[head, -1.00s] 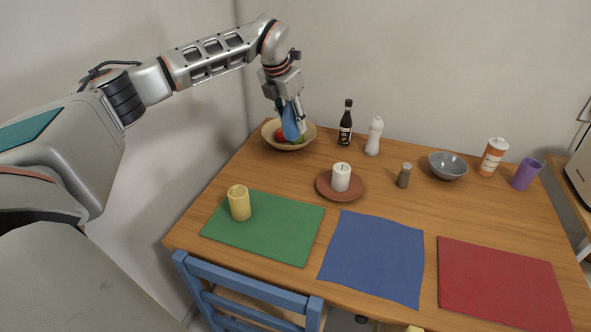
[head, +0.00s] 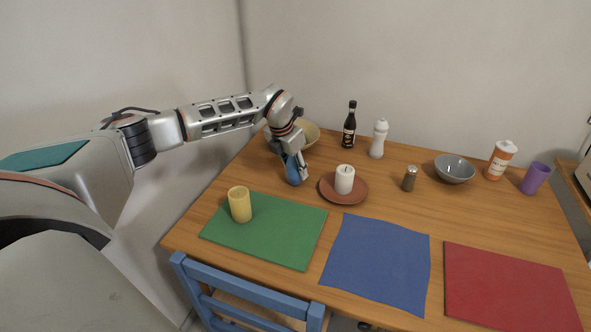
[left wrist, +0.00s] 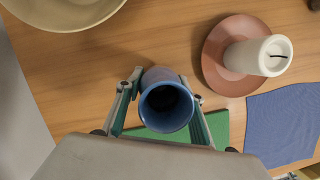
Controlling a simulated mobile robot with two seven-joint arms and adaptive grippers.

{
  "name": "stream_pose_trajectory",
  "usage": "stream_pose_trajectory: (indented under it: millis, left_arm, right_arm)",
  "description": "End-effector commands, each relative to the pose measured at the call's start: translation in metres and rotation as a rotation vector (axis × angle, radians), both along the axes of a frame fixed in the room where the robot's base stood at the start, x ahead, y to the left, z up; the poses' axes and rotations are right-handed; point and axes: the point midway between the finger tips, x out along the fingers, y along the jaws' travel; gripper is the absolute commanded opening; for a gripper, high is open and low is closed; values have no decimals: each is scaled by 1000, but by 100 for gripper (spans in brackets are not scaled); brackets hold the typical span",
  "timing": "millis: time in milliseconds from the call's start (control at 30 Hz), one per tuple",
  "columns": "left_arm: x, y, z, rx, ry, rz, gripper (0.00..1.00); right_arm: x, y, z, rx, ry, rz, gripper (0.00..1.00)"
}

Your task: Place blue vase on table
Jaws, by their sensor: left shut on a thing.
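The blue vase (head: 293,172) is between the fingers of my left gripper (head: 295,168), low over the wooden table (head: 400,160). In the left wrist view the round open mouth of the vase (left wrist: 166,107) faces the camera, with a finger on each side. My left gripper (left wrist: 165,110) is shut on it. The vase is in front of the bowl and left of the candle plate. I cannot tell whether its base touches the table. My right gripper is not in view.
A white candle (head: 344,179) on a brown plate (head: 328,192) stands close right of the vase. A beige bowl (head: 308,134) is behind. A yellow cup (head: 240,204) stands on the green mat (head: 280,235) in front. A dark bottle (head: 349,127) and white shaker (head: 379,139) stand at the back.

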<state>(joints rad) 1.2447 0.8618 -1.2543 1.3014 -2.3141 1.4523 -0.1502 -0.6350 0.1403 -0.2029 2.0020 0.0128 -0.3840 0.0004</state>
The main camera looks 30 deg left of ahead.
Motion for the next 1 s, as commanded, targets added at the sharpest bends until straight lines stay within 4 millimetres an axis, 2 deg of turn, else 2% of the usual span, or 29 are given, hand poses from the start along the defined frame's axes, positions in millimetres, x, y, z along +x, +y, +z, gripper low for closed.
stream_pose_trajectory:
  millis: [400,433,500,833,1000]
  left_arm:
    - [1,0,-6,0,-3,0,12]
    - [1,0,-6,0,-2,0,43]
    - [0,0,-6,0,-2,0,54]
    - [1,0,-5,0,-2,-1,54]
    - [-3,1,11,0,-5,-1,54]
  right_arm:
    - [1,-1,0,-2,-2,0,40]
    - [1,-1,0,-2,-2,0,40]
    - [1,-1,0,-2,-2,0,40]
    - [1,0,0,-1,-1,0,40]
    - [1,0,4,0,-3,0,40]
